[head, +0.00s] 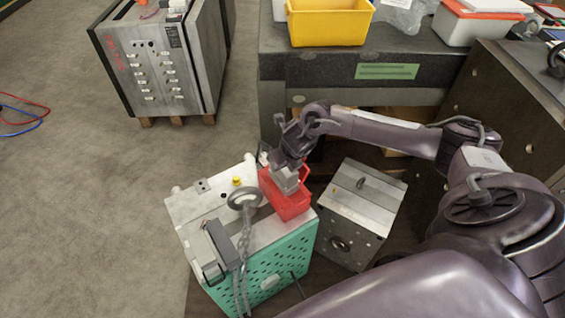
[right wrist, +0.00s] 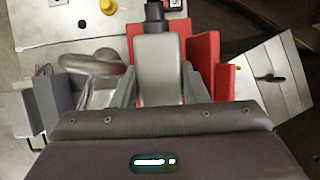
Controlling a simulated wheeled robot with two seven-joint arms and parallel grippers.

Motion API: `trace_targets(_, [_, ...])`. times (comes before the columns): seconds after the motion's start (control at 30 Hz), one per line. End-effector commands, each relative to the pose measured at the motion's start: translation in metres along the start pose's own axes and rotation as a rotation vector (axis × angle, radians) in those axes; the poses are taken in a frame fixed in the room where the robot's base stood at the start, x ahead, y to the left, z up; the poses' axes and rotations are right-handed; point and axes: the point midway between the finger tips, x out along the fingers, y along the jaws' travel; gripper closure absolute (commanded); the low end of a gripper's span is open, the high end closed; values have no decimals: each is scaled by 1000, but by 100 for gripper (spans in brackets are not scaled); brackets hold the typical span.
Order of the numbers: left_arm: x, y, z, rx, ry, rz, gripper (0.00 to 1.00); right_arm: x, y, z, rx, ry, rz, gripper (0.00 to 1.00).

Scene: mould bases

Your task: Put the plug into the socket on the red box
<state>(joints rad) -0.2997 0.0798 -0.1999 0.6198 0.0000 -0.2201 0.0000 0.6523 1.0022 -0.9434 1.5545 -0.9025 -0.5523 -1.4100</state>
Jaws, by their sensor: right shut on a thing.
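The red box (head: 290,204) sits on top of the mould base with the green side, near its right edge. It also shows in the right wrist view (right wrist: 204,60), on both sides of the plug. My right gripper (head: 287,184) is over the red box, pointing down. In the right wrist view its fingers (right wrist: 158,92) are shut on the plug (right wrist: 158,62), a grey body with a dark end pointing to the top of the picture. I cannot make out the socket, nor whether the plug touches it. My left gripper is not in view.
The green-sided mould base (head: 272,272) carries a lifting ring (head: 245,198) with a chain and a yellow knob (head: 237,181). A smaller steel block (head: 359,212) stands to its right. A workbench (head: 320,72) with a yellow bin (head: 330,24) is behind. Open floor lies left.

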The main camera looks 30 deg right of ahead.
Motion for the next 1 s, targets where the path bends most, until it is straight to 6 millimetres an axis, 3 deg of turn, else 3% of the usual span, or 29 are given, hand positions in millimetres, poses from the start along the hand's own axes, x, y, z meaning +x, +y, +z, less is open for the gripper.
trace_targets(0.97, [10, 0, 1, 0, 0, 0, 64, 8, 0, -3, 0, -2, 1, 97])
trace_targets(1.0, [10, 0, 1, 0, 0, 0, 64, 8, 0, -3, 0, -2, 1, 56])
